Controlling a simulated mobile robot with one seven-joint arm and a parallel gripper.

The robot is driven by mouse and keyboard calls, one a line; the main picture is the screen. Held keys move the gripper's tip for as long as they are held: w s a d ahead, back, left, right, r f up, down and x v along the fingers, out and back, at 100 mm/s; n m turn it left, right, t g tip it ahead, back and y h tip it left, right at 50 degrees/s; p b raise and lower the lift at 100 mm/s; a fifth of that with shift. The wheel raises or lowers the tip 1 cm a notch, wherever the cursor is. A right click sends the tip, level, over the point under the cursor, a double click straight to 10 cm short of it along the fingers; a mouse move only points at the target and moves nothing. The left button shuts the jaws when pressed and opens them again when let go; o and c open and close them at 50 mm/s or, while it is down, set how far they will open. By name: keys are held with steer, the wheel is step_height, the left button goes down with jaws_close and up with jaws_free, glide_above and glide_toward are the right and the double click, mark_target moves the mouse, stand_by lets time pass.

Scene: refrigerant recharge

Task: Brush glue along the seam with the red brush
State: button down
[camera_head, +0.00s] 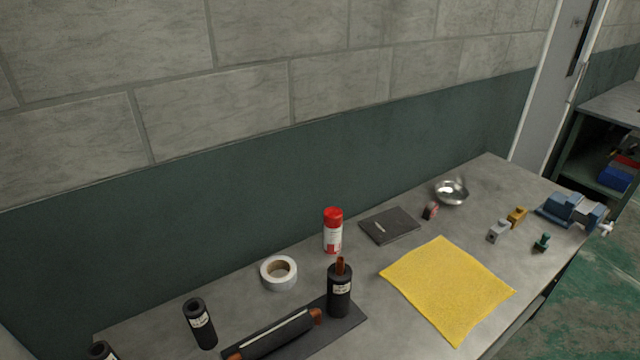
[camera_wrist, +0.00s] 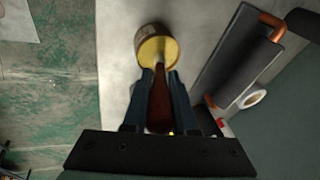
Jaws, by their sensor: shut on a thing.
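In the wrist view my gripper (camera_wrist: 160,76) is shut on the dark red handle of the brush (camera_wrist: 160,105). The brush's far end meets the yellow round face of a small pot (camera_wrist: 150,38); the bristles cannot be made out. A black insulated pipe (camera_head: 262,342) with copper ends lies on a dark mat (camera_head: 345,317) in the head view. A pale line, which looks like the seam (camera_head: 278,328), runs along its top. The pipe also shows in the wrist view (camera_wrist: 238,55), to the right of my gripper. My gripper, brush and pot are not in the head view.
An upright black tube with a copper stub (camera_head: 340,292), a tape roll (camera_head: 279,272) and a red-capped can (camera_head: 333,232) stand near the pipe. A yellow cloth (camera_head: 447,285) lies to the right. Another black tube (camera_head: 200,324) stands to the left.

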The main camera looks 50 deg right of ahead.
steer(key=shift+r+p, duration=3.4)
steer(key=shift+r, duration=0.15)
steer(key=shift+f, duration=0.1)
